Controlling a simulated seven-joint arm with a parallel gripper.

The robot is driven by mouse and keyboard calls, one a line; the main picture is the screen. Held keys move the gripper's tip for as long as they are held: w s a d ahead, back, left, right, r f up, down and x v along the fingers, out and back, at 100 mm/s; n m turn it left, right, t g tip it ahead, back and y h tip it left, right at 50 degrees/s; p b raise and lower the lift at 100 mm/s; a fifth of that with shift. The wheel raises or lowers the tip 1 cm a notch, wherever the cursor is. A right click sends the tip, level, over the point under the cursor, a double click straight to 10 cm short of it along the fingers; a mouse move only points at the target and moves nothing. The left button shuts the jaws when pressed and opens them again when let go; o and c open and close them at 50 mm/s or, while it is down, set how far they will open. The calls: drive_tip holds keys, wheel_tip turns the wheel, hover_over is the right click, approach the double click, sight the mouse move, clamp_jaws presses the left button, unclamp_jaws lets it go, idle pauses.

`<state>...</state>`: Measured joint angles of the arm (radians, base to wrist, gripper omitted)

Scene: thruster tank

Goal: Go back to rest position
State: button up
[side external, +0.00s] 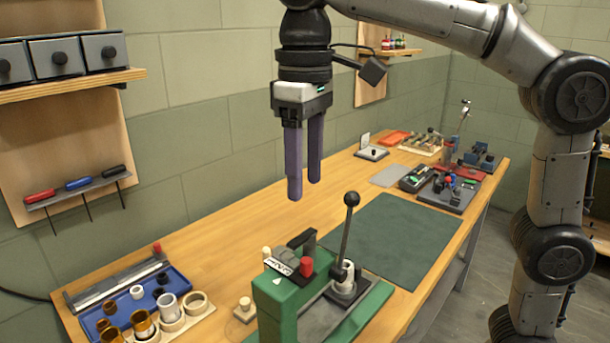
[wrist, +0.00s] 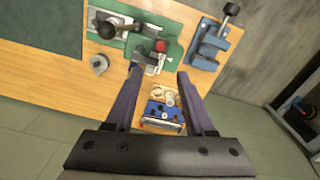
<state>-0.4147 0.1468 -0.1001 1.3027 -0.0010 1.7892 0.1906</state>
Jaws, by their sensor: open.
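My gripper (side external: 305,190) hangs in the air above the workbench, pointing down, with its two purple fingers apart and nothing between them. In the wrist view, my gripper (wrist: 158,75) also shows open, with the bench below it. A green press-like fixture (side external: 285,300) with an upright black-knobbed lever (side external: 347,230) and a red knob stands on the bench below and to the right of the fingers. The fixture also shows in the wrist view (wrist: 172,25). The fingers are clear of it. No object is held.
The wooden bench (side external: 235,232) has a dark green mat (side external: 400,238) with free room. A blue tray (side external: 90,325) with rings and cups lies at the front left. Several tools and small devices (side external: 445,190) stand at the far end. Wall shelves with drawers (side external: 60,55) are at the left.

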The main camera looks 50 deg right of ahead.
drive_tip(key=s+d+m+t, duration=0.2)
drive_tip(key=s+d, duration=0.7)
drive_tip(key=d, duration=0.1)
drive_tip(key=s+d+f+t, duration=0.1)
drive_tip(key=s+d+f, duration=0.1)
drive_tip(key=f, duration=0.6)
drive_tip(key=s+d+f+t, duration=0.1)
drive_tip(key=s+f, duration=0.3)
drive_tip(key=f, duration=0.4)
drive_tip(key=shift+d+f+m+t, duration=0.3)
drive_tip(key=shift+d+t, duration=0.1)
drive_tip(key=shift+t, duration=0.4)
